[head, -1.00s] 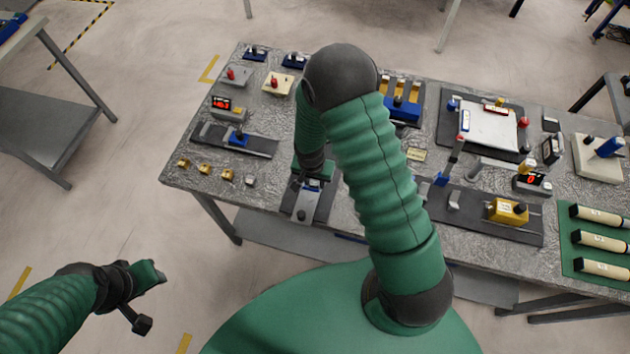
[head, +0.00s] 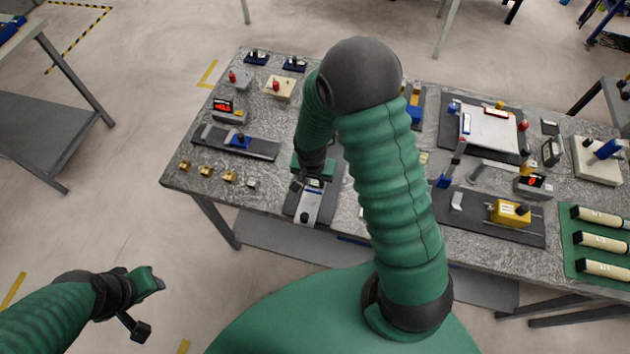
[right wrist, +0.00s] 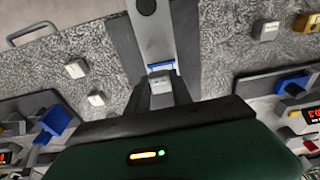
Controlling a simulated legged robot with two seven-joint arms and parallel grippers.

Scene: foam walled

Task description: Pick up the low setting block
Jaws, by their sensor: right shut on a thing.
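My right gripper (head: 313,176) is low over the dark fixture plate at the table's front edge. In the right wrist view its dark fingers (right wrist: 163,92) are shut on a small light-grey block (right wrist: 163,83) with a blue strip beside it. Any label on this block is too small to read, so I cannot tell for sure that it is the low setting block. My arm hides much of the grip in the head view.
The fixture's light bar (head: 311,205) has a black knob (head: 306,218). Loose pale blocks (right wrist: 76,68) and (right wrist: 97,98) lie to one side. Several brass blocks (head: 206,170) and a grey block (head: 252,184) lie left. A slide gauge (head: 262,149) stands behind them.

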